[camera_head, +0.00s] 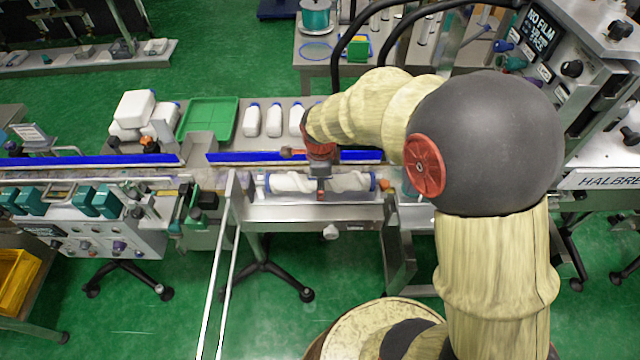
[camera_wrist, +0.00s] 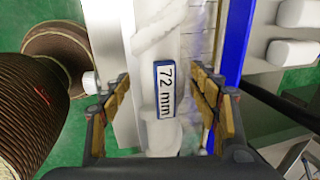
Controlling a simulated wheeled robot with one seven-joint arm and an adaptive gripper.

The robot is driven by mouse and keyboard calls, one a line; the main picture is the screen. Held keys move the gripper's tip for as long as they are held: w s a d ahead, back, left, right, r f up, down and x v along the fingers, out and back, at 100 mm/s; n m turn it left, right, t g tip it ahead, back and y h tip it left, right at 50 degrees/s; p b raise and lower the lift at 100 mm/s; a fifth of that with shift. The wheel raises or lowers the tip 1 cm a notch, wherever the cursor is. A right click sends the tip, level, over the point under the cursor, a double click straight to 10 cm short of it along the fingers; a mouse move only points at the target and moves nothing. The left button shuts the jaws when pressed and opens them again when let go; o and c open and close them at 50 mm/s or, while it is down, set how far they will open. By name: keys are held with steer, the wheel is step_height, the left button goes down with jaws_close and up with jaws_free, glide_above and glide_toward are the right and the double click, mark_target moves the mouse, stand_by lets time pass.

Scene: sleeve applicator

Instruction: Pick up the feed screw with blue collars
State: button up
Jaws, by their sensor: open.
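The white feed screw (camera_head: 292,183) lies level along the front of the conveyor in the head view, with blue collars at its ends. In the wrist view the white feed screw (camera_wrist: 155,52) runs up the middle, with a blue-edged "72 mm" label (camera_wrist: 165,92) on it. My gripper (camera_wrist: 163,95) is open, with one finger on each side of the screw around the label. In the head view my gripper (camera_head: 320,188) is over the middle of the screw and hides part of it. I cannot tell whether the fingers touch it.
A blue guide rail (camera_head: 240,157) runs just behind the screw. White bottles (camera_head: 252,120) and a green tray (camera_head: 208,120) stand behind the rail. A control box (camera_head: 95,232) is at the left, and a large machine (camera_head: 600,90) is at the right.

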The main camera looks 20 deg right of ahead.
steer(key=c, duration=0.3)
jaws_close()
stand_by(0.7)
steer(key=shift+r, duration=0.1)
